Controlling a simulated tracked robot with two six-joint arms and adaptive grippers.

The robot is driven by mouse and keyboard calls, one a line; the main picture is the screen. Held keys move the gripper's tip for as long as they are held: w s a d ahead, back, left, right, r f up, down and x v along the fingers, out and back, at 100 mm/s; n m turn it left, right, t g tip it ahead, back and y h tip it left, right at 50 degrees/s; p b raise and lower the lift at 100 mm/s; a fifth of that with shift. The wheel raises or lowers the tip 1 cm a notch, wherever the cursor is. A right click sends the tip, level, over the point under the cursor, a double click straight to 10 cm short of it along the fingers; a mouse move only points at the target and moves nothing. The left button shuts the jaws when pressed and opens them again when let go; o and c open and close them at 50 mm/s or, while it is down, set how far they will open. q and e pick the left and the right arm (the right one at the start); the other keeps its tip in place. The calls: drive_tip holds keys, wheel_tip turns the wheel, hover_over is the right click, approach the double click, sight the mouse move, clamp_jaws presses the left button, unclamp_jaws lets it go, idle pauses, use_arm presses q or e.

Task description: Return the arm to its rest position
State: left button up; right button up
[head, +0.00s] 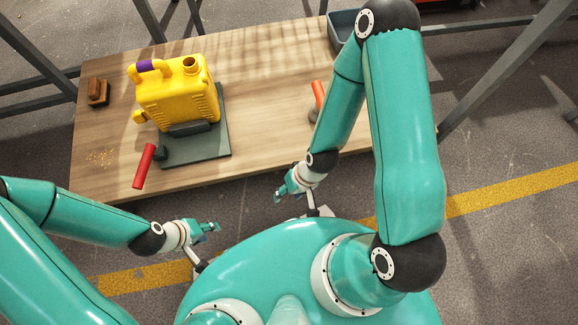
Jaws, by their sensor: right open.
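My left gripper (205,245) is in front of the table's near edge, at the lower left of the head view. Its fingers are spread and nothing is between them. My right gripper (299,201) is also in front of the near edge, right of the left one. It is open and empty, and its arm bends down from the upper right. Both grippers are apart from the objects on the table.
A yellow jerry can (178,98) with a purple-banded handle stands on a dark green base (205,149) on the wooden table (262,90). Red-handled tools (144,166) (319,94), a brown block (97,93) and a grey bin (342,28) are also there. The middle tabletop is clear.

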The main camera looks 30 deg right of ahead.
wheel_tip(320, 180, up, 31)
drive_tip(key=p, duration=3.1)
